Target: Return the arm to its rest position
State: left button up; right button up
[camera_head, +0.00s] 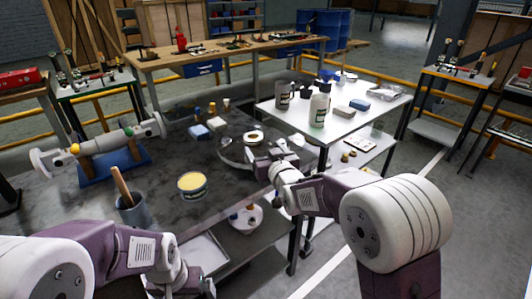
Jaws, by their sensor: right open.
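My right arm reaches in from the right. My right gripper (242,152) is open over the far right part of the dark workbench (110,178), close to a small round pale part (254,137). I cannot tell whether it touches that part, and nothing shows clearly between the fingers. My left arm (120,258) comes in low at the left, bent downward at the near edge of the bench.
A tub of yellow paste (192,185), a grey cup with a wooden handle (131,208) and a white shaft-like part on a blue stand (100,140) are on the bench. A white table (290,112) with bottles stands behind at right.

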jog(key=shift+v, duration=1.05)
